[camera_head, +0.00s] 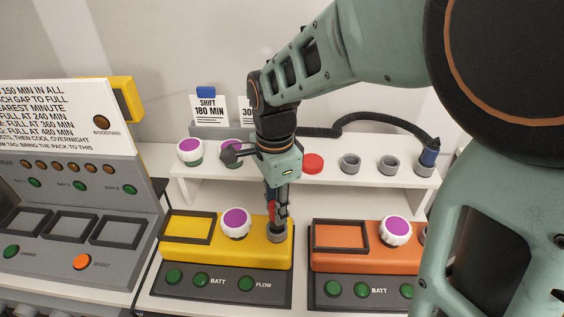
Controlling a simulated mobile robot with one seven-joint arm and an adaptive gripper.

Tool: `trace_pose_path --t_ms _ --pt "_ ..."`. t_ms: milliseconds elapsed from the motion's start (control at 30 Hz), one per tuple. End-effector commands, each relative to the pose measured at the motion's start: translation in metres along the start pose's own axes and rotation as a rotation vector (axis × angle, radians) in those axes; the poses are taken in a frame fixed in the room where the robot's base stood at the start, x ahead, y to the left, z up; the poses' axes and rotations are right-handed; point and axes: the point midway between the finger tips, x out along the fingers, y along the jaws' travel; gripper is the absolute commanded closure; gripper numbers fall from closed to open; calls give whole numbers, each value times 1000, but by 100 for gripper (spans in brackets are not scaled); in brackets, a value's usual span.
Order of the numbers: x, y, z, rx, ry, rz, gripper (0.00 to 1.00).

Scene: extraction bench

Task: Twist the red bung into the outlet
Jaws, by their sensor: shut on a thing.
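My gripper (277,218) points straight down over the yellow unit (230,250), at its right end. It is shut on a small piece, mostly hidden by the fingers, with a patch of red showing; I take this to be the red bung (272,208). Just below the fingertips is the grey round outlet (277,235) on the yellow unit's top. The fingers hide the contact, so I cannot tell how deep the bung sits. A wider red round piece (313,163) is on the white shelf behind.
A white knob with a purple top (235,223) stands close left of my gripper. The orange unit (350,262) is to the right. The white shelf (330,178) behind holds grey rings (349,163), a dark blue nozzle (430,152) and other knobs (190,151). A grey console (80,210) stands left.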

Motion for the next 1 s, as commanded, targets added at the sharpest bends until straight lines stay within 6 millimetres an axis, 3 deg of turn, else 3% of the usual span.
trace_pose_path --t_ms 1000 --pt "27 0 0 0 0 1 100"
